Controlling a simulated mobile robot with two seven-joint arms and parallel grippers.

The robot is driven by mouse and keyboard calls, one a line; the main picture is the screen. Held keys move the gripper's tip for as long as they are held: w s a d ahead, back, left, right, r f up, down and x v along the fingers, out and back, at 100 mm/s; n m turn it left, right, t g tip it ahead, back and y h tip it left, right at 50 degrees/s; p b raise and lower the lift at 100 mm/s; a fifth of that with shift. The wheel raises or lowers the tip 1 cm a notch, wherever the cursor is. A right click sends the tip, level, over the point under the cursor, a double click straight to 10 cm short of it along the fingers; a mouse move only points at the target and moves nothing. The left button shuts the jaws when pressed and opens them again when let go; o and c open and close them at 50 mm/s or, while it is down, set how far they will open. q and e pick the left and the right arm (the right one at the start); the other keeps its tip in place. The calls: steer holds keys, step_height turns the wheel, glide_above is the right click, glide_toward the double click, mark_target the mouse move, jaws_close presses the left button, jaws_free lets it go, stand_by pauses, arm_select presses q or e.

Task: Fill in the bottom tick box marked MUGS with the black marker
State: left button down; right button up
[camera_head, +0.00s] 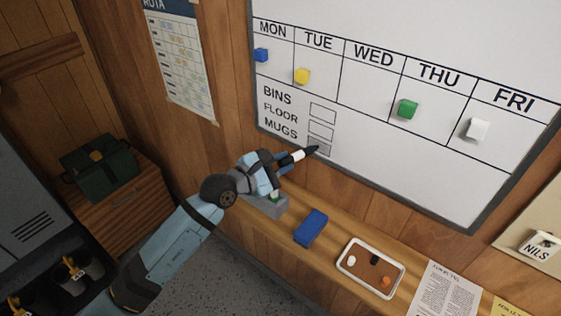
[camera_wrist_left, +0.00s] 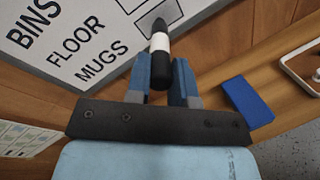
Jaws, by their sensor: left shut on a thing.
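My left gripper (camera_head: 284,162) is shut on the black marker (camera_head: 299,155), which has a white band. The marker also shows between the blue fingers in the left wrist view (camera_wrist_left: 161,68), its tip pointing at the whiteboard (camera_head: 420,160). In the head view the tip is at the bottom tick box (camera_head: 322,149), right of the word MUGS. That box looks grey inside and is partly hidden by the marker. I cannot tell whether the tip touches the board. The BINS box (camera_head: 322,113) and FLOOR box (camera_head: 321,130) look white. My right gripper is not in view.
Below the board, a wooden ledge (camera_head: 330,256) holds a grey holder (camera_head: 270,205), a blue block (camera_head: 311,228), a white-rimmed tray (camera_head: 346,267) with small items, and a printed sheet (camera_head: 445,290). Coloured magnets sit higher on the board.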

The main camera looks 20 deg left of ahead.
arm_select(q)
steer(key=shift+d, duration=0.15)
steer(key=shift+s+d+r+p, duration=0.1)
steer(key=shift+d+p, duration=0.2)
steer(key=shift+d, duration=0.1)
steer(key=shift+s+d, duration=0.3)
steer(key=shift+d, duration=0.15)
steer(key=shift+w+p, duration=0.1)
steer(key=shift+p, duration=0.3)
steer(key=shift+p, duration=0.4)
stand_by(0.4)
